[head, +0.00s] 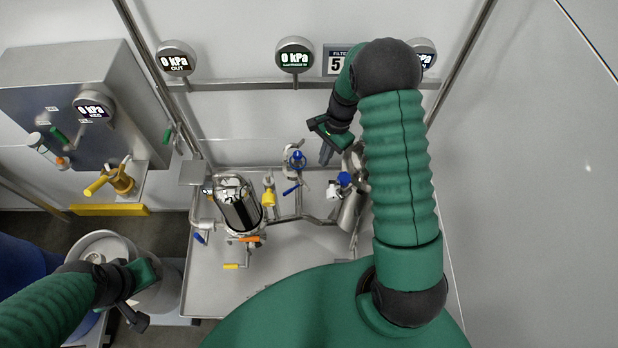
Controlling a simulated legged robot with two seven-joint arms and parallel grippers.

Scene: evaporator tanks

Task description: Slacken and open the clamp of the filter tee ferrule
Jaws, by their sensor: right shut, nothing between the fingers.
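My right gripper (326,154) points down in the upper middle of the head view, its fingers shut and empty. It is just left of a steel pipe fitting (352,158) that my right arm partly covers. Whether the fingers touch this fitting I cannot tell. I cannot make out the tee ferrule's clamp for certain; it may be at this fitting. Below stands a tilted steel cylinder (350,210) with a blue-knobbed valve (344,180) beside it. My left gripper (136,318) hangs at the lower left beside a steel pot; its finger gap is not clear.
A round clamped fitting with a blue knob (297,160) stands left of my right gripper. A glass-like vessel (238,205) and yellow-handled valve (268,192) stand on the steel tray (205,285). Round gauges (294,55) line the rail above. The steel pot (160,285) is lower left.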

